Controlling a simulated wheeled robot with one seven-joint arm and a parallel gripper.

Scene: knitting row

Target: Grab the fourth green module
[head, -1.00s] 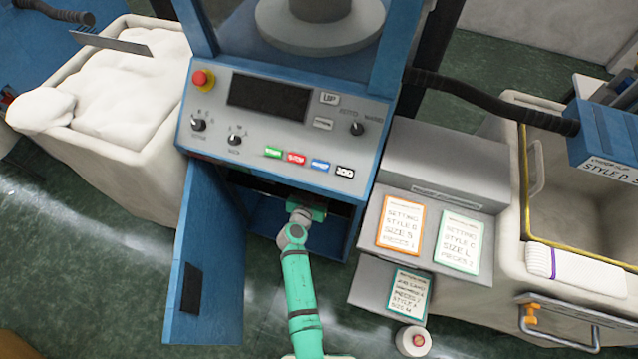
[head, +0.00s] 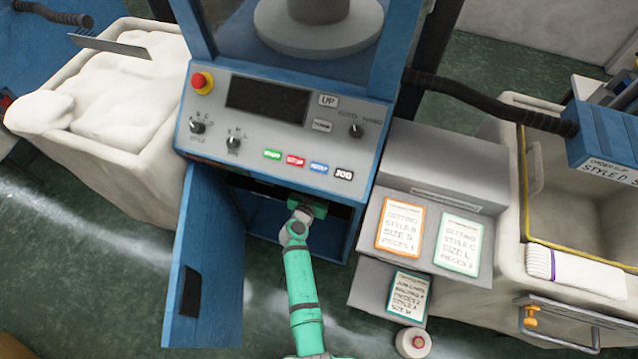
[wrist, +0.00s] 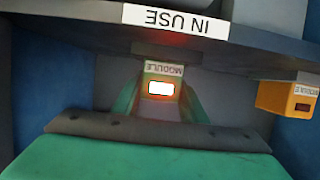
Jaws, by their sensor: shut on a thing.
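In the wrist view, a module (wrist: 163,72) with an upside-down "MODULE" label sits below the shelf marked "IN USE" (wrist: 176,20). Its small window glows white with a red rim, and its body colour is hard to tell in the red light. My gripper (wrist: 158,105) is shut on this module, its green fingers on either side. In the head view my gripper (head: 306,208) reaches into the open cabinet under the control panel; the module is hidden there. An orange module (wrist: 288,100) with a dark window hangs to the right.
The blue cabinet door (head: 205,255) stands open left of my arm. The control panel (head: 280,125) overhangs the opening. Grey steps with setting cards (head: 400,228) stand to the right. A white-filled bin (head: 110,100) is at the left. The floor in front is clear.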

